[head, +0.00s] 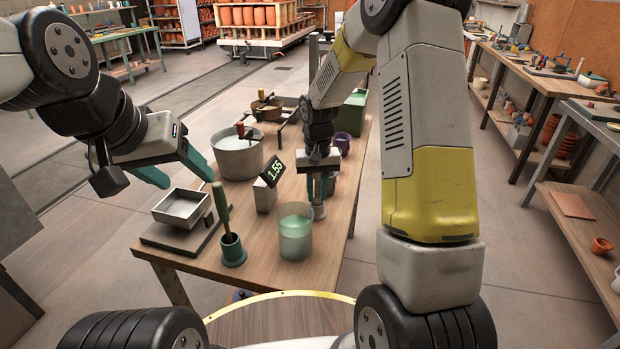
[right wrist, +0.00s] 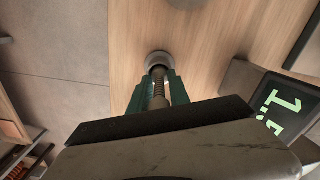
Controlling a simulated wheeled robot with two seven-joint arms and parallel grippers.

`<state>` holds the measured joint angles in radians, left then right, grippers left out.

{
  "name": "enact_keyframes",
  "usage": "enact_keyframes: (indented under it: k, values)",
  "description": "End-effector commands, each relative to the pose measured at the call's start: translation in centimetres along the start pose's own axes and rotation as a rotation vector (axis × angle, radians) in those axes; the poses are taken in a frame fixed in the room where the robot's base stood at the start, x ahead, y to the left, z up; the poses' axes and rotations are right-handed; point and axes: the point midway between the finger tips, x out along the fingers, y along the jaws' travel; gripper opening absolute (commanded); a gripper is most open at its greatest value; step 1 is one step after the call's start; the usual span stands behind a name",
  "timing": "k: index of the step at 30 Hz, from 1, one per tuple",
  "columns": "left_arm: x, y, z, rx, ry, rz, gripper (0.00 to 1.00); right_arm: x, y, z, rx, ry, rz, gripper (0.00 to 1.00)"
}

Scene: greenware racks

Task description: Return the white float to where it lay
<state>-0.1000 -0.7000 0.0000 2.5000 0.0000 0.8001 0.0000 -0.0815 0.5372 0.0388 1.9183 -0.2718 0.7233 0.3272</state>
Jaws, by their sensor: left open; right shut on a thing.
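My right gripper (head: 320,190) is shut on a pale grey, upright stemmed piece (head: 318,211), which looks like the white float. In the right wrist view this float (right wrist: 158,60) shows a round pale end and a ribbed brownish stem between the green fingers. Its foot is at or just above the wooden table; I cannot tell whether it touches. It is just right of the glass beaker (head: 296,238) of greenish liquid. My left gripper (head: 188,181) is open and empty, above the square metal pan (head: 182,207) at the table's left edge.
A green cup (head: 233,251) with a green-handled tool is at the front left. A grey bucket (head: 237,158) stands behind, with trays and a green box (head: 352,113) farther back. The table's front right is clear.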

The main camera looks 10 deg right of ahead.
Motion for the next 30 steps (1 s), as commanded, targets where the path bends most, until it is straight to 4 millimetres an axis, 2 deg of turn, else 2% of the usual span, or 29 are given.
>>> enact_keyframes:
  k: [11, 12, 15, 23, 26, 30]
  values:
    - [0.0, 0.0, 0.0, 0.000, 0.000, 0.000, 0.60, 0.8, 0.0, 0.0, 0.000, -0.001, 0.000, 0.00]
    - [0.0, 0.0, 0.0, 0.000, 0.000, 0.000, 0.60, 0.7, 0.0, 0.0, 0.000, 0.000, 0.000, 0.31]
    - [0.0, 0.0, 0.0, 0.000, 0.000, 0.000, 0.60, 0.7, 0.0, 0.0, 0.000, -0.001, 0.000, 0.48]
    - [0.0, 0.0, 0.0, 0.000, 0.000, 0.000, 0.60, 0.6, 0.0, 0.0, 0.000, 0.000, 0.000, 0.48]
    - [0.0, 0.0, 0.0, 0.000, 0.000, 0.000, 0.60, -0.2, 0.0, -0.1, 0.001, 0.002, 0.000, 0.48]
    - [0.0, 0.0, 0.0, 0.000, 0.000, 0.000, 0.60, -2.6, 0.0, -0.1, 0.000, 0.004, 0.000, 0.48]
